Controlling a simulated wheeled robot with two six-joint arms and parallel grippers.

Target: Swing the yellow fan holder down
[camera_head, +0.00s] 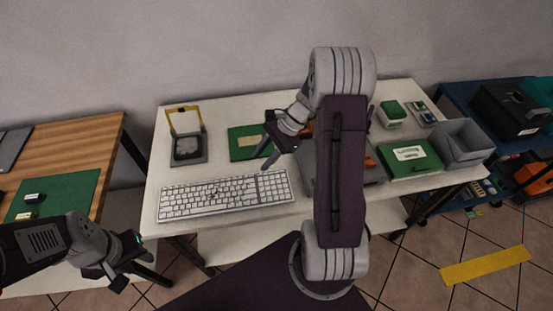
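The yellow fan holder (185,121) stands upright as a frame at the back left of the white table. It rises behind a grey base with a dark, round-centred fan part (188,148). My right gripper (265,143) is open and empty above the table, to the right of the holder and apart from it, over a green board. My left gripper (130,265) is low at the left, in front of the table's left front corner, well away from the holder. Its fingers look spread, with nothing between them.
A white keyboard (225,196) lies in front of the holder. A green board (245,143) lies to its right. A green box (410,156) and a grey bin (461,143) stand at the right. A wooden table (75,150) is at the left. My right arm hides the table's middle.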

